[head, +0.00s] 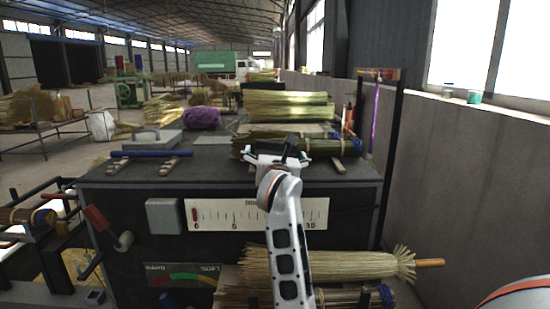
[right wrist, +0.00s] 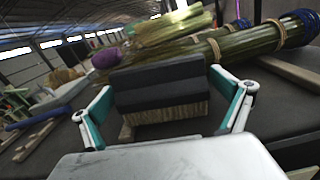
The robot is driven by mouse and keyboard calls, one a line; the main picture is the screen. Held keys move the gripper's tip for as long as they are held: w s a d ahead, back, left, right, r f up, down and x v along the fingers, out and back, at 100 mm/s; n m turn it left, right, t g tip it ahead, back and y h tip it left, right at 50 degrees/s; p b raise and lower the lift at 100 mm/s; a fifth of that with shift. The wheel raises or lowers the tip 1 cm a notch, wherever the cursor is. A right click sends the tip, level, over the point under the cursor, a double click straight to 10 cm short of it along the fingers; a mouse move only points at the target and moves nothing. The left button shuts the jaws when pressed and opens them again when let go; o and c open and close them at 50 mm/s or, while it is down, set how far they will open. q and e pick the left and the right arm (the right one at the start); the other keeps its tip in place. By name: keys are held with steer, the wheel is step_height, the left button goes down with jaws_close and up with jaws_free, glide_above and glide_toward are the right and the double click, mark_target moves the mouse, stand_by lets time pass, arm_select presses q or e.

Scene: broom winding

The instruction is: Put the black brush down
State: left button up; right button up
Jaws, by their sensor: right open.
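The black brush (right wrist: 160,85) shows in the right wrist view as a dark block with straw-coloured bristles pointing down. It is at the dark bench top, just ahead of my right gripper (right wrist: 163,98). The fingers are spread, one near each end of the brush. I cannot tell whether they touch it. In the head view my right gripper (head: 278,158) is over the front part of the bench (head: 110,171), and the brush (head: 291,145) shows as a small dark shape there, partly hidden by the gripper. My left gripper is not in view.
Tied straw bundles (head: 335,147) lie right behind the gripper, with more straw (head: 290,105) farther back. A purple roll (head: 202,117) and a blue rod (head: 150,153) are to the left. A dark post (head: 391,130) stands at the right edge. Bare bench top lies left of the gripper.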

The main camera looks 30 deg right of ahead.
steer(key=c, duration=1.3)
steer(key=shift+o, duration=0.2)
steer(key=shift+r, duration=0.2)
